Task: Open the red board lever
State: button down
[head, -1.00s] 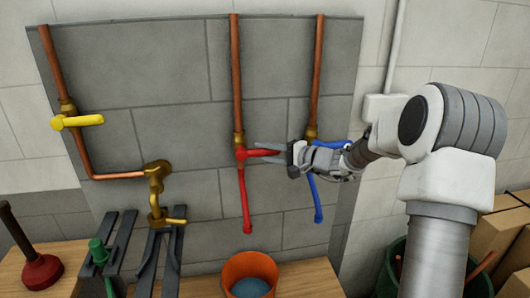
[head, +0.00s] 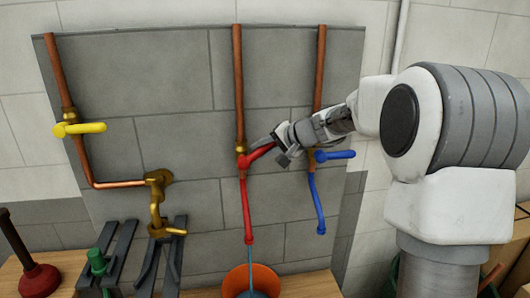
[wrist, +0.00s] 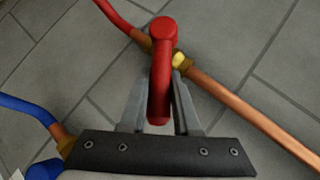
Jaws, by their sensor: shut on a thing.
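The red lever (head: 259,153) sits on the middle copper pipe, above a red spout pipe (head: 246,205). It is tilted, its free end up and to the right. My gripper (head: 277,140) is shut on the lever. In the wrist view the lever (wrist: 161,85) lies between the two grey fingers of my gripper (wrist: 160,110). A thin blue stream of water (head: 250,258) runs from the red spout down into an orange bucket (head: 237,280).
A blue lever (head: 335,155) on the right pipe is close below my gripper. A yellow lever (head: 85,128) is on the left pipe, with a brass tap (head: 158,205) below. A red plunger (head: 38,279) and dark slatted rack (head: 122,255) stand at lower left.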

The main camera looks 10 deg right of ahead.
jog(key=shift+a+r+n+h, duration=0.2)
jog(key=shift+r+n+h, duration=0.1)
dwell(0.4)
jog(key=c, duration=0.7)
grip_release()
jog(key=shift+o, duration=0.2)
jog(key=v, duration=1.7)
jog(key=shift+r, duration=0.3)
